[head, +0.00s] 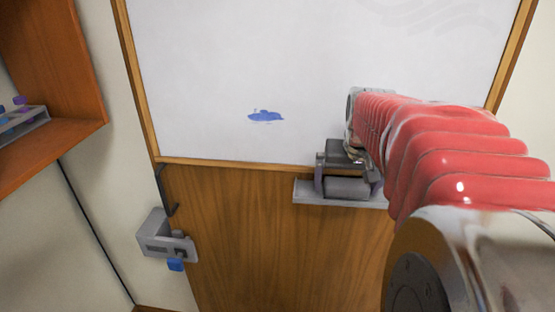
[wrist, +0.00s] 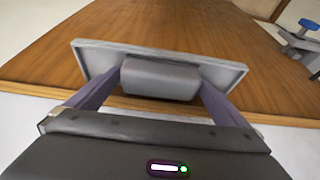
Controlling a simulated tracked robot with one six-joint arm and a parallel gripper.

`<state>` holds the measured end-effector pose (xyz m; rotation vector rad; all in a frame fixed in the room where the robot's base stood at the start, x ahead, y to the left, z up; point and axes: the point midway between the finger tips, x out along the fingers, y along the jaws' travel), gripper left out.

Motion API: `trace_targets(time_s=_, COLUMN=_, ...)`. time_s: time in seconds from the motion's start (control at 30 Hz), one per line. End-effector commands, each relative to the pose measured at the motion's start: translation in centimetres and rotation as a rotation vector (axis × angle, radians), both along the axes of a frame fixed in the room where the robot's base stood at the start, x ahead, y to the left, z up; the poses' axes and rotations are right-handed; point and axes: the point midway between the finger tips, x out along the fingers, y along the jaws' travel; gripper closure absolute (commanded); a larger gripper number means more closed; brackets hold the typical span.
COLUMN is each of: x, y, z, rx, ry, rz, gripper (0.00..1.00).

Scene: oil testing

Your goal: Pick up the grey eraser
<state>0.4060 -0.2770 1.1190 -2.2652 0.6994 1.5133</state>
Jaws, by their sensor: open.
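The grey eraser (head: 346,188) lies on a light grey ledge (head: 308,193) below the whiteboard. It also shows in the wrist view (wrist: 160,79), on the ledge (wrist: 100,57). My gripper (head: 345,180) is at the ledge, with one finger at each end of the eraser. In the wrist view my gripper (wrist: 160,84) is open, and the eraser sits between the two fingers. I cannot tell whether either finger touches it. Part of the ledge's right side is hidden behind my arm in the head view.
The whiteboard (head: 230,60) has a blue mark (head: 266,116) on it. Below it is a wooden door panel (head: 260,240). A grey lock box (head: 165,238) with a blue piece (head: 175,265) sits at the left. A wooden shelf (head: 80,135) holds a rack (head: 22,122) at far left.

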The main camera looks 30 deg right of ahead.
Motion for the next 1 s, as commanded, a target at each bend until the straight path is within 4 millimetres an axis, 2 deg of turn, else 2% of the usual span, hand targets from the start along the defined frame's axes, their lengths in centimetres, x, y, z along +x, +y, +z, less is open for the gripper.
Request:
trace_targets(time_s=0.27, x=-0.03, y=-0.02, z=0.03, rx=0.0, ry=0.0, rz=0.0, gripper=0.0)
trace_targets(time_s=0.77, x=-0.04, y=-0.04, z=0.03, rx=0.0, ry=0.0, rz=-0.001, gripper=0.35)
trace_targets(time_s=1.0, x=-0.04, y=-0.06, z=0.06, rx=0.0, ry=0.0, rz=-0.001, gripper=0.37)
